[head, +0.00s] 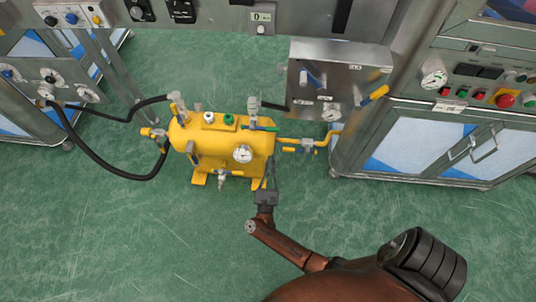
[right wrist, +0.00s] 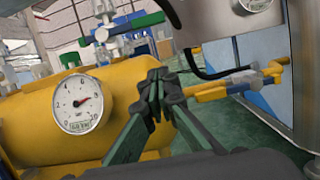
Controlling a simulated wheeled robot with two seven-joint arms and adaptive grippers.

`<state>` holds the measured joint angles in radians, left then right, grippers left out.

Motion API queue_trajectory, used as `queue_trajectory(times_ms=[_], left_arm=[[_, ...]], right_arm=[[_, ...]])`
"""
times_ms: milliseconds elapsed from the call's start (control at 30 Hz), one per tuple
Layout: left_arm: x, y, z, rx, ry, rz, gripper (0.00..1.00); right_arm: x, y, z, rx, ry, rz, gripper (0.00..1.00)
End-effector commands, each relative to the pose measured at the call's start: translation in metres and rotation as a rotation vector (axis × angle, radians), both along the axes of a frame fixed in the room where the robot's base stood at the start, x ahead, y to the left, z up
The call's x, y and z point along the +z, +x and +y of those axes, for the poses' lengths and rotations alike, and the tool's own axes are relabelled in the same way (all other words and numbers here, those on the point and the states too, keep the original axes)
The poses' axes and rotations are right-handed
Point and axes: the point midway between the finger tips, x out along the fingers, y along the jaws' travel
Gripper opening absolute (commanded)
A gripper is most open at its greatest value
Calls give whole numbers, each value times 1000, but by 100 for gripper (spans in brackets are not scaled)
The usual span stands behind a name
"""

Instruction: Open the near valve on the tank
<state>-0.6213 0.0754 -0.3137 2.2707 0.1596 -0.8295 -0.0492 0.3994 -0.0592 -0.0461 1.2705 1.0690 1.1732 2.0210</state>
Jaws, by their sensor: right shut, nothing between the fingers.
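The yellow tank (head: 210,155) lies horizontally on feet on the green floor, and it fills the left of the right wrist view (right wrist: 30,120). A valve with a green lever (head: 262,128) stands on the tank's top right; this lever shows at the top of the right wrist view (right wrist: 140,20). A pipe valve (head: 306,146) sits to the tank's right. A small valve (head: 221,182) hangs at its lower front. My right gripper (head: 271,168) is at the tank's right front end. Its fingers (right wrist: 155,85) are together and empty, below the green lever. My left gripper is out of view.
A round gauge (head: 242,154) faces forward on the tank. Black hoses (head: 95,165) run left from it to a panel. A steel control box (head: 325,85) and a cabinet (head: 430,150) stand at right. The floor in front is clear.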

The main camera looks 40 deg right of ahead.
Motion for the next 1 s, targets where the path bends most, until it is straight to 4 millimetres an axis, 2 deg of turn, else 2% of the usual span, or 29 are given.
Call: queue_trajectory(times_ms=[167, 433, 500, 633, 1000], left_arm=[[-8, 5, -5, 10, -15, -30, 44], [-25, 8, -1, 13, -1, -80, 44], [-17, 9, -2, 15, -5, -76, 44], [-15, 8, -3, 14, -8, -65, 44], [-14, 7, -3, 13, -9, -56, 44]], right_arm=[[8, 23, -26, 1, -4, 0, 0], [22, 56, -64, 2, -3, 2, 0], [38, 53, -62, 3, -1, 0, 0], [53, 54, -62, 3, -3, 0, 0], [60, 53, -62, 2, -4, 5, 0]])
